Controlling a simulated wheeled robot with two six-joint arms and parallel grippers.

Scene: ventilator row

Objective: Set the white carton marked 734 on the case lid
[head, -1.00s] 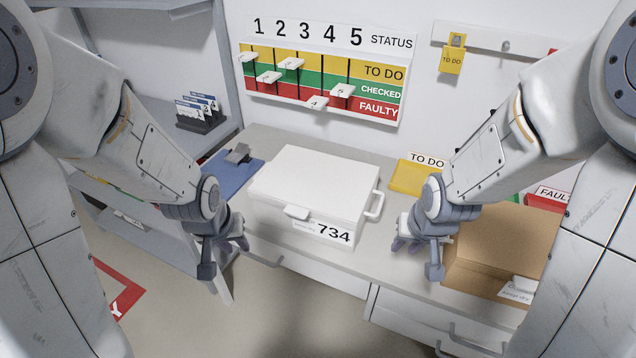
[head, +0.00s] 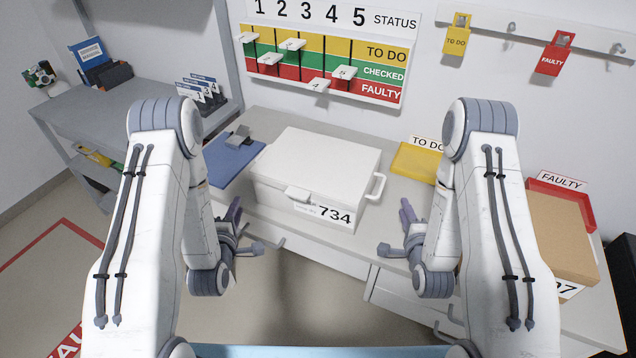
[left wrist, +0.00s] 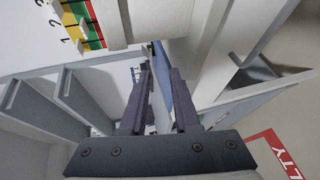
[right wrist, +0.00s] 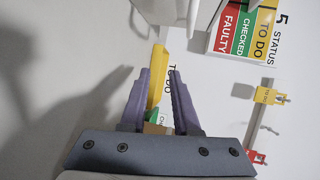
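A white lidded case (head: 315,165) with a front latch and a side handle stands shut on the bench. A label reading 734 (head: 334,215) is on its front, and its lid top is bare. I see no separate white carton marked 734. My left gripper (head: 246,228) is open and empty in front of the case's left side; its fingers also show apart in the left wrist view (left wrist: 162,68). My right gripper (head: 397,230) is open and empty off the case's front right; its fingers are apart in the right wrist view (right wrist: 160,73).
A brown carton (head: 563,238), its label partly hidden and ending in 07, stands at the bench's right by a red tray (head: 570,190). A yellow tray (head: 413,162) and a blue clipboard (head: 232,162) flank the case. A grey shelf (head: 85,115) is at left.

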